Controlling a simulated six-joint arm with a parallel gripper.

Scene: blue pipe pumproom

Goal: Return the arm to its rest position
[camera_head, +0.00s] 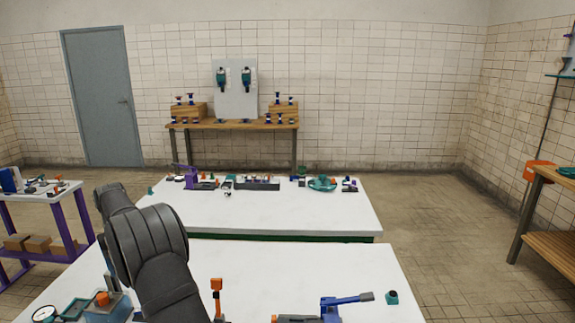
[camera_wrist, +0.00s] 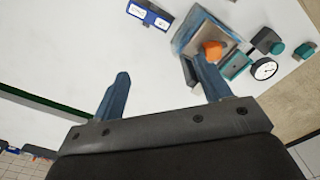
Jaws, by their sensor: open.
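My gripper (camera_wrist: 160,92) shows in the wrist view with its two blue-grey fingers spread apart and nothing between them. Below the fingers is a white tabletop (camera_wrist: 60,55). The right finger overlaps a blue-grey box with an orange knob (camera_wrist: 212,49) in the picture; I cannot tell whether they touch. In the head view my dark arm rises at the left of the near white table (camera_head: 260,265). My gripper is not visible there. The same kind of box with an orange knob (camera_head: 102,299) stands left of the arm.
A blue valve or clamp (camera_head: 335,308) and an orange-handled part (camera_head: 216,290) stand on the near table. A teal piece (camera_head: 392,297) lies to their right. A second white table (camera_head: 250,212) behind carries several fittings. A round gauge (camera_wrist: 264,69) lies near the table edge. Floor at right is clear.

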